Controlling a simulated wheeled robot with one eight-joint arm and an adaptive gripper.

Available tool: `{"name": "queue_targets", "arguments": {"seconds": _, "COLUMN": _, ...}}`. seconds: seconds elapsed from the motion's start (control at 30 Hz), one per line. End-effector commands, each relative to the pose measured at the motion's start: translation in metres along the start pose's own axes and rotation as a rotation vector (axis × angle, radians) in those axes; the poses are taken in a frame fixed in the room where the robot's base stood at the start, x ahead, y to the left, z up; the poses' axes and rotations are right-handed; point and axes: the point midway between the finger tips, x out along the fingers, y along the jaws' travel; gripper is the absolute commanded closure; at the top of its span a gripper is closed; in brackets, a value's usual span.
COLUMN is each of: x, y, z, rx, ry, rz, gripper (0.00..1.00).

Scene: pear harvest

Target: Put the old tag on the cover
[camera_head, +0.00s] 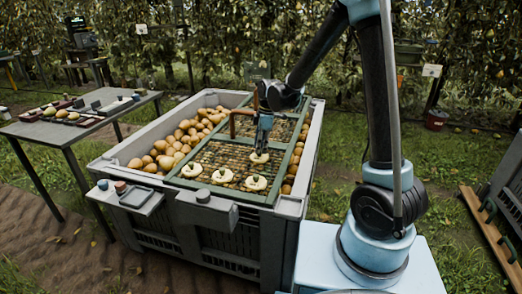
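The cover is a green-framed mesh panel (180,184) lying over the pears in the large grey crate (178,216). My gripper (261,149) points down over the cover, just above or touching another pale piece (258,158). Its fingers are too small to tell whether they are open or shut. A reddish-brown bent bar (233,121) stands beside my gripper. I cannot single out the old tag.
A grey side table (60,131) at left holds trays and small items. A small shelf (139,200) with jars hangs on the crate's front left corner. Another crate (508,195) stands at far right. Grass lies between.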

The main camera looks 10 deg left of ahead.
Motion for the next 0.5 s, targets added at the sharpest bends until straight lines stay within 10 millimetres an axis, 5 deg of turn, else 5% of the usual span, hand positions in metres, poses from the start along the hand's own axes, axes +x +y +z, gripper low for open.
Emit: {"name": "queue_targets", "arguments": {"seconds": 0.5, "x": -0.083, "y": 0.000, "z": 0.000, "rx": 0.001, "ry": 0.000, "rz": 0.000, "gripper": 0.61}}
